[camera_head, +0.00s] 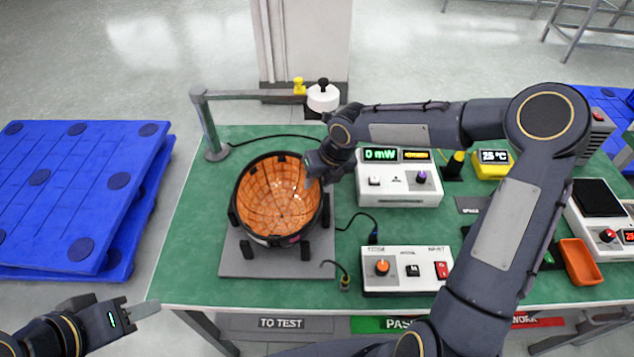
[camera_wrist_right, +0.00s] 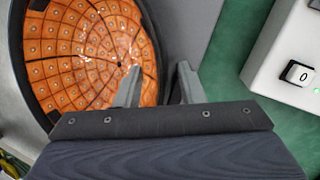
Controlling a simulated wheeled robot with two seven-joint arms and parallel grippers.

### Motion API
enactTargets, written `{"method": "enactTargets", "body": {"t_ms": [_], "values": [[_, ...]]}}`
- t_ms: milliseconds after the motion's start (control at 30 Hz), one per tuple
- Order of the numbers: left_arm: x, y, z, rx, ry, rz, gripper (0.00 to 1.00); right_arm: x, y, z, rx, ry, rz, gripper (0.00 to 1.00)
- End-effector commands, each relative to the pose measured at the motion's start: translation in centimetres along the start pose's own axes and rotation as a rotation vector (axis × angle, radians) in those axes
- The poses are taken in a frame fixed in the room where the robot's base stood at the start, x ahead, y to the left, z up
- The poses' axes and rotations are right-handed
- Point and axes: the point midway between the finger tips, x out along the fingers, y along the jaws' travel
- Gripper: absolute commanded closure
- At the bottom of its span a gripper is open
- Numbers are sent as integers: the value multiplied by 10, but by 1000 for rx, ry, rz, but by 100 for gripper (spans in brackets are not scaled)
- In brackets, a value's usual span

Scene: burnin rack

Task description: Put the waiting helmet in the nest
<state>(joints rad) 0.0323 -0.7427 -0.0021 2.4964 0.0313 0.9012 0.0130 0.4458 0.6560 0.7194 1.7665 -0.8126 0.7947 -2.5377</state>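The helmet (camera_head: 278,195) is an open bowl with an orange tiled lining and a black rim, lying hollow side up. It sits among the black posts of the nest on a grey plate (camera_head: 240,262); whether it is fully seated I cannot tell. My right gripper (camera_head: 312,174) is at the helmet's upper right rim. In the right wrist view its fingers (camera_wrist_right: 158,84) are apart, one over the orange inside (camera_wrist_right: 85,60) and one outside the rim, with a gap visible. My left gripper (camera_head: 142,310) is off the table's front left corner, its finger gap not clear.
A white optical head (camera_head: 323,97) hangs from a post-mounted arm behind the helmet. A power meter (camera_head: 398,177) and a switch box (camera_head: 405,270) stand to the right, with cables between. An orange tray (camera_head: 580,262) is farther right. Blue pallets (camera_head: 75,190) lie left of the table.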

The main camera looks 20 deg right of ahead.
Motion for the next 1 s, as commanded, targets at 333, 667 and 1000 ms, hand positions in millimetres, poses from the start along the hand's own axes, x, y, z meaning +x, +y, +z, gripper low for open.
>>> {"method": "enactTargets", "body": {"t_ms": [333, 667, 1000], "values": [[-5, 2, -2, 0, 0, 0, 62, -75, 0, 0, 0, -3, -2, 65], [-6, 3, -3, 0, 0, 0, 62, -102, 0, 0, 0, 1, 0, 65], [-6, 3, -3, 0, 0, 0, 62, -141, -8, -59, 684, -44, -116, 65]]}}
